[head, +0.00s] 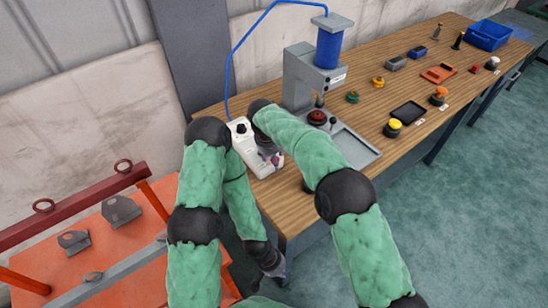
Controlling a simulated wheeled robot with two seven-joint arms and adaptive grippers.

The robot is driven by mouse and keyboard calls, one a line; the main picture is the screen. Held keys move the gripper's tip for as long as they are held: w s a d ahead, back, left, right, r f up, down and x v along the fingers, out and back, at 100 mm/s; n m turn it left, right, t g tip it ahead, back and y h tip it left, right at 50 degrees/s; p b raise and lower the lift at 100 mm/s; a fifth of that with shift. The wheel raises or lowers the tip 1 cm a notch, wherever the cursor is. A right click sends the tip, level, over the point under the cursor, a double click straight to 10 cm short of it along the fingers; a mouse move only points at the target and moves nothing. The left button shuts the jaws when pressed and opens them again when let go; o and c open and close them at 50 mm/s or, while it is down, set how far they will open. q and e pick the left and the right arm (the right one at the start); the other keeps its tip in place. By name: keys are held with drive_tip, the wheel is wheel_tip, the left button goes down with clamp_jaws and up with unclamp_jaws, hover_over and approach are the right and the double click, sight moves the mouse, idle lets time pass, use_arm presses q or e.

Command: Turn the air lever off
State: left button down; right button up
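A white control box (262,168) sits on the near left end of the wooden workbench, with a blue air hose (228,75) rising behind it. A black knob (241,128) stands on its far end. A small reddish part (277,160) shows at its near right; I cannot tell if it is the air lever. My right gripper (267,152) points down over the box, largely hidden by my own arm; its fingers and any contact are unclear. My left gripper (274,266) hangs low beside the bench's near left corner, away from the box; its opening is too small to tell.
A grey press (299,75) with a blue cylinder (329,48) stands behind the box. Its grey plate (358,151) lies to the right. Several small parts, a black tray (408,111) and a blue bin (488,35) lie further along. An orange table (120,240) is at left.

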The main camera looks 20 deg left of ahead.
drive_tip(key=shift+d, duration=0.1)
wheel_tip(320, 180, up, 12)
drive_tip(key=s, duration=0.2)
drive_tip(key=shift+a, duration=0.45)
drive_tip(key=shift+f, duration=0.15)
